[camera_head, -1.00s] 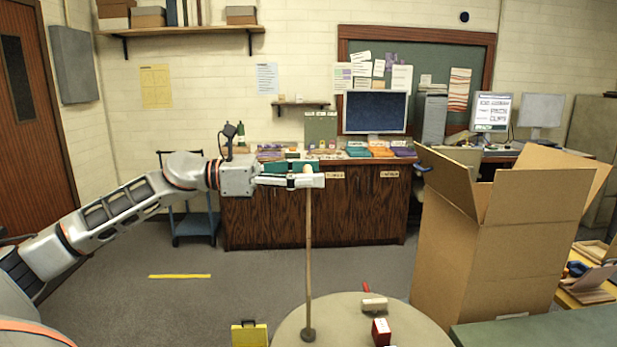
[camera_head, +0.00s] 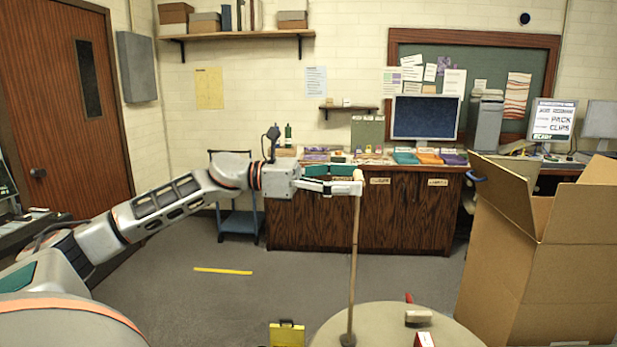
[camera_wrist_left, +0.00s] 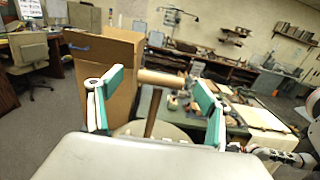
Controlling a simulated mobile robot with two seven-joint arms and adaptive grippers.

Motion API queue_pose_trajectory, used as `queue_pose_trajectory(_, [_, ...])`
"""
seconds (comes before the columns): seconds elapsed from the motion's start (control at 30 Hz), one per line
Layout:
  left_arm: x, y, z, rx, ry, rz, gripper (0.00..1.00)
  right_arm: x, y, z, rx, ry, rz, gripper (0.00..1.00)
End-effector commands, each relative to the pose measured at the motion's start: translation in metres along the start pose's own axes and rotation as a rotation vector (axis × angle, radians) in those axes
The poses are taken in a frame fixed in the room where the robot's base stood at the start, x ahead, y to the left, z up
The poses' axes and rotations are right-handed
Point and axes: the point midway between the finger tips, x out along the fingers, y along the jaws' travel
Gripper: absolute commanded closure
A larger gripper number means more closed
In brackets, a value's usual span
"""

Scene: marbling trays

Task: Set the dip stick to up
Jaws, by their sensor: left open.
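The dip stick (camera_head: 353,260) is a long thin wooden rod. It stands nearly upright on a dark round foot on the round table, its top leaning slightly right in the head view. In the left wrist view its wooden top piece (camera_wrist_left: 160,78) lies crosswise, with the rod (camera_wrist_left: 152,115) running down from it. My left gripper (camera_head: 358,185) is at the stick's top. Its teal-padded fingers (camera_wrist_left: 155,95) are spread apart, with the top piece showing between them; I cannot tell whether either finger touches it.
The round table (camera_head: 385,325) also bears a wooden-topped block (camera_head: 418,316) and a red-and-white box (camera_head: 424,340). A large open cardboard box (camera_head: 540,260) stands at the right. A yellow case (camera_head: 287,334) is left of the table. Floor on the left is open.

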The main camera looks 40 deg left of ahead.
Motion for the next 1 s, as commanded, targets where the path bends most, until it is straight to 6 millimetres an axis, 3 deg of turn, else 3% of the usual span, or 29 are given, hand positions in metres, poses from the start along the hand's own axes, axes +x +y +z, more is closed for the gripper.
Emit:
queue_pose_trajectory(0.73, [-0.041,-0.001,0.000,0.000,0.002,-0.002,0.22,0.000,0.000,-0.001,0.001,0.001,0.000,0.60])
queue_pose_trajectory(1.0, [-0.068,0.000,0.000,0.000,-0.002,-0.001,0.22,0.000,0.000,-0.001,0.001,0.001,0.000,0.60])
